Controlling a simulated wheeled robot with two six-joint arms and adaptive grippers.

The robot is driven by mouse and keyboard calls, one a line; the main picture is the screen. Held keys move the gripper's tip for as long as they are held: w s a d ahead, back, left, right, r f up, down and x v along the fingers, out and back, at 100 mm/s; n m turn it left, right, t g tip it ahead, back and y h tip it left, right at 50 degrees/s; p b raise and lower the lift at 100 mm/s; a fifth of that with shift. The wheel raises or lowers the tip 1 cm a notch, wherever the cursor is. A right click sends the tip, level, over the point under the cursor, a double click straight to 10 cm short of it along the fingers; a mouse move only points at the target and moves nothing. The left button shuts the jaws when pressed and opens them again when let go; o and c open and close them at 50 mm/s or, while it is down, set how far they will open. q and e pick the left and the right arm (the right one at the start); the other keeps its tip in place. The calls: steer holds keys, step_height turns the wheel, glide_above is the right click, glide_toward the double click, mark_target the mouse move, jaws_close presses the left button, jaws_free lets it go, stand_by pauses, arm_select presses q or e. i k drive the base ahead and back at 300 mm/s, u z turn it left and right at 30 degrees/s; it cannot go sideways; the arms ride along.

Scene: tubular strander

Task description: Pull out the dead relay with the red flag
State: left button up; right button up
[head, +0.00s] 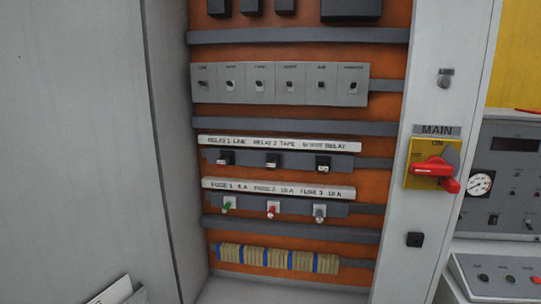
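Three small black relays sit in a row on a grey rail inside the open cabinet. The left one (226,158) is under the label "RELAY 1 LINE", the middle one (273,160) under "RELAY 2 TAPE", and the right one (323,164) under "SPARE RELAY". Each shows a pale patch on its front. A red flag cannot be made out on any of them at this size. Neither of my grippers is in view.
Below the relays are fuses with green (227,204), red (272,209) and grey (319,211) parts. A breaker row (280,84) is above. A red MAIN switch handle (434,171) protrudes at the right. The cabinet's left wall (175,150) borders the opening.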

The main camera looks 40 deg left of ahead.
mark_target(224, 161)
steer(key=u, duration=0.15)
steer(key=i, duration=0.95)
steer(key=u, duration=1)
steer(key=i, duration=0.6)
steer(key=u, duration=0.55)
